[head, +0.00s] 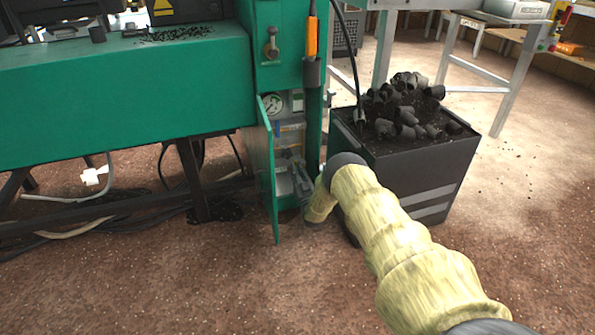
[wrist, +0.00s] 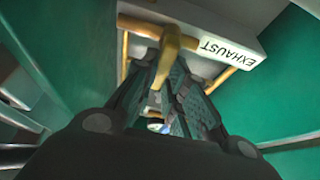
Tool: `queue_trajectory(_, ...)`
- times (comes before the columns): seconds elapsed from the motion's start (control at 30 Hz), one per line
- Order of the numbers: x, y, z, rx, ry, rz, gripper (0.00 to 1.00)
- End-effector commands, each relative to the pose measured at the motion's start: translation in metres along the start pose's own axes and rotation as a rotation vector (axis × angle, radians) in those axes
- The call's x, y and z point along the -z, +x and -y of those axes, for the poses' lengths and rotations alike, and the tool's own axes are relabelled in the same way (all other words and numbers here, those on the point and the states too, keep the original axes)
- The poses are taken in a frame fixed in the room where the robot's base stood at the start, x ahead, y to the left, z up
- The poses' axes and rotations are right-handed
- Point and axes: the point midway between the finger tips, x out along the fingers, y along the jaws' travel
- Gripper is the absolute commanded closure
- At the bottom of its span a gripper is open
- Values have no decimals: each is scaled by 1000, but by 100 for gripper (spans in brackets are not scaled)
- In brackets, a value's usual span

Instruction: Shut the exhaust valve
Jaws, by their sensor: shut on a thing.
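The exhaust valve shows in the wrist view as a brass-yellow handle (wrist: 172,45) below a pale panel labelled EXHAUST (wrist: 227,52). My gripper (wrist: 172,68) is shut on this handle, with a dark ridged finger on each side of it. Part of the handle is hidden between the fingers. In the head view my gripper (head: 301,180) reaches into the open cabinet at the lower part of the green machine, below a round gauge (head: 272,104). The valve cannot be made out there.
The green cabinet door (head: 266,180) stands open just left of my gripper. Hoses and cables (head: 100,205) lie under the green machine (head: 120,100). The brown floor in front is mostly clear.

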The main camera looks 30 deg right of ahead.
Motion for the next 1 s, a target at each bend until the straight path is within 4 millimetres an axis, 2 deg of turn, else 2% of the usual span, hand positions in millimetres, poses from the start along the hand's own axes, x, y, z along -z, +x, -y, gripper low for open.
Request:
queue_trajectory(0.37, -3, -3, 1, 3, -4, 5, 100)
queue_trajectory(0.4, -3, -3, 1, 3, -4, 5, 83)
queue_trajectory(0.5, -3, -3, 1, 3, -4, 5, 65)
queue_trajectory(0.83, -1, -2, 0, 2, -3, 2, 65)
queue_trajectory(1.0, -1, -15, 0, 1, -3, 3, 65)
